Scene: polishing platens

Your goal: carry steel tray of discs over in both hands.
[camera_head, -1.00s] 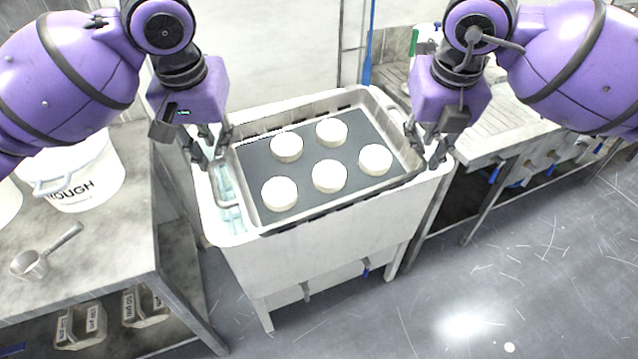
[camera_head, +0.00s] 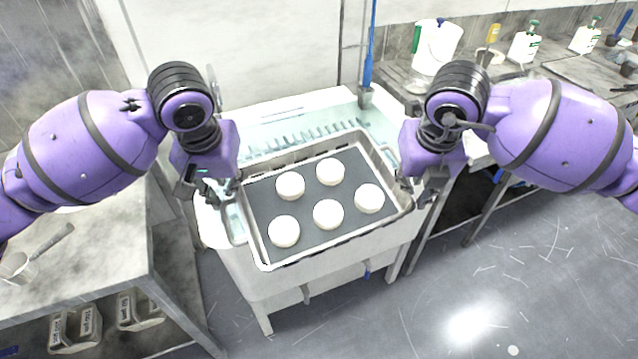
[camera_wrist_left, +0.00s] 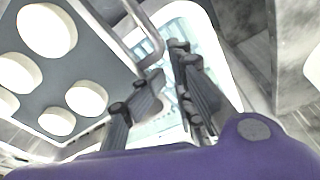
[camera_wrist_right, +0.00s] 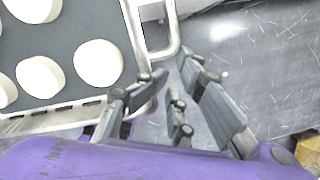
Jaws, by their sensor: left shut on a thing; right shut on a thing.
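The steel tray (camera_head: 340,240) has a grey liner and carries several round white discs (camera_head: 326,214), all lying flat in two rows. The tray looks about level over the white basin stand; I cannot tell how large the gap beneath is. My left gripper (camera_head: 232,188) is shut on the tray's left handle, which shows as a bent bar in the left wrist view (camera_wrist_left: 148,42). My right gripper (camera_head: 408,188) is shut on the right handle, seen in the right wrist view (camera_wrist_right: 176,30). The fingers partly hide both handles in the head view.
The white basin stand (camera_head: 345,108) has a pale, pegged rack at its back. A stone-topped table (camera_head: 105,250) with a scoop is at left. A bench with a white bucket (camera_head: 437,48) and bottles (camera_head: 525,42) is at back right. Floor (camera_head: 510,270) at right is clear.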

